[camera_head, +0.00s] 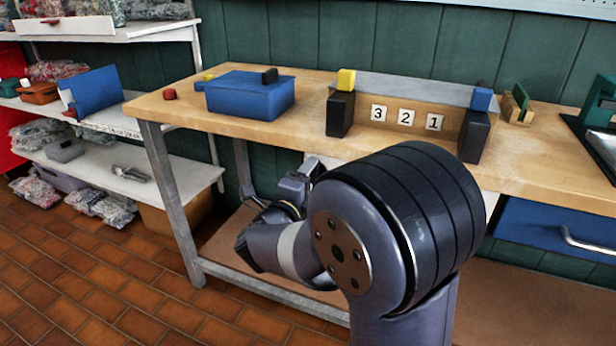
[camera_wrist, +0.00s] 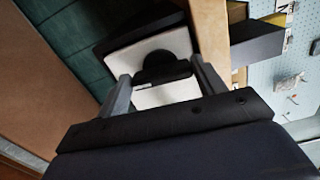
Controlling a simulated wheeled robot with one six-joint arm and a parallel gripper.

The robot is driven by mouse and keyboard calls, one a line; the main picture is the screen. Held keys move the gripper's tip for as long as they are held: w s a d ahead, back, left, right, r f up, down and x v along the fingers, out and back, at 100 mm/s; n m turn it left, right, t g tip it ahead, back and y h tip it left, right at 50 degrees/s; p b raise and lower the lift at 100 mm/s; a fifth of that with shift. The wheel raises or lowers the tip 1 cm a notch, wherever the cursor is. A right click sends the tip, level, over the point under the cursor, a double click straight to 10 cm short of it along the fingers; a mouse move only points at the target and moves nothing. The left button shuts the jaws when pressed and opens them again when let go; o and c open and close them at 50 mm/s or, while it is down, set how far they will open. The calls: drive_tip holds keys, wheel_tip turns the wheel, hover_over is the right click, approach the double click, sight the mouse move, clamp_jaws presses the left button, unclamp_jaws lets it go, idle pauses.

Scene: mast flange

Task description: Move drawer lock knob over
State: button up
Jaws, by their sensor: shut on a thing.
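In the wrist view the lock knob (camera_wrist: 166,66) is a dark, rounded bar in front of a white plate (camera_wrist: 150,45) with a dark surround. My gripper (camera_wrist: 160,73) has one grey finger on each side of the knob and is shut on it. In the head view my gripper (camera_head: 300,180) is low in front of the workbench, under its front edge, and my arm hides the knob. A blue drawer front (camera_head: 550,232) with a metal handle shows under the bench at the right.
The wooden workbench (camera_head: 300,130) carries a blue box (camera_head: 248,98) and a raised shelf with tiles 3, 2, 1 (camera_head: 406,116) between dark posts. Its front edge runs close above my gripper.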

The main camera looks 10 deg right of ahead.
drive_tip(key=shift+n, duration=0.5)
drive_tip(key=o, duration=1)
drive_tip(key=p+v, duration=0.2)
drive_tip(key=v, duration=0.9)
drive_tip(key=shift+w+d, duration=0.15)
drive_tip(key=b+x, duration=0.1)
drive_tip(key=x, duration=0.9)
drive_tip(key=shift+w+d+b, duration=0.15)
drive_tip(key=shift+w+b, duration=0.1)
drive_tip(key=shift+b, duration=0.1)
